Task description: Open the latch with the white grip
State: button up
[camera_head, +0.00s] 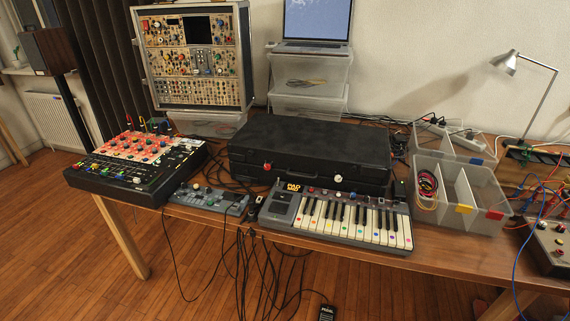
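A closed black case (312,142) lies on the wooden table in the middle of the view. Its front side faces me and carries two latches. The latch with the white grip (338,178) is on the right part of the front. A latch with a red grip (267,166) is on the left part. Both are small here, and I cannot tell whether either is fastened. The lid looks down. My gripper is not in view.
A keyboard (335,219) with coloured dots stands close in front of the case, below the latches. A small grey device (208,198) and a red-topped synth (138,160) are to the left. A clear divided bin (456,196) is to the right. Cables hang off the front edge.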

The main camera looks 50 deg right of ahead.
aim_at(338, 176)
jog(key=z, duration=1.15)
jog(key=k+l, duration=0.05)
jog(key=l, duration=0.05)
